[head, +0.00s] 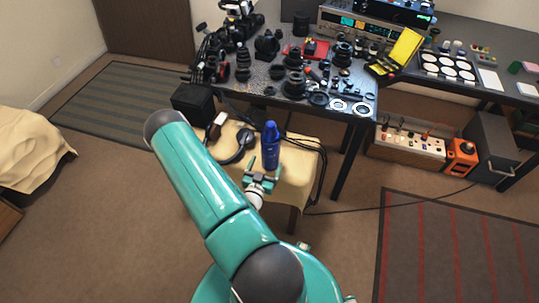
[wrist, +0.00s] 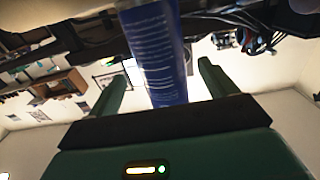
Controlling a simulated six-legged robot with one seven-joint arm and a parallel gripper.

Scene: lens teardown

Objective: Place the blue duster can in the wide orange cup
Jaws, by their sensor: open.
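The blue duster can (head: 270,150) stands upright on a small table with a tan cloth. My gripper (head: 263,171) is open at the can's near side, low down. In the wrist view the blue can (wrist: 155,50) shows between the two fingers of my gripper (wrist: 162,72), with a gap on each side. I cannot tell how deep it sits between them. An orange object (head: 461,157) with a dark round top stands on the floor at the right. I cannot tell if it is the wide orange cup; no other clear cup shows.
Headphones (head: 238,147) lie left of the can on the tan-covered table (head: 298,170). A dark workbench (head: 262,78) behind is crowded with lens parts. A panel with knobs (head: 408,140) stands beside the orange object. A cable crosses the floor; the carpet in front is clear.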

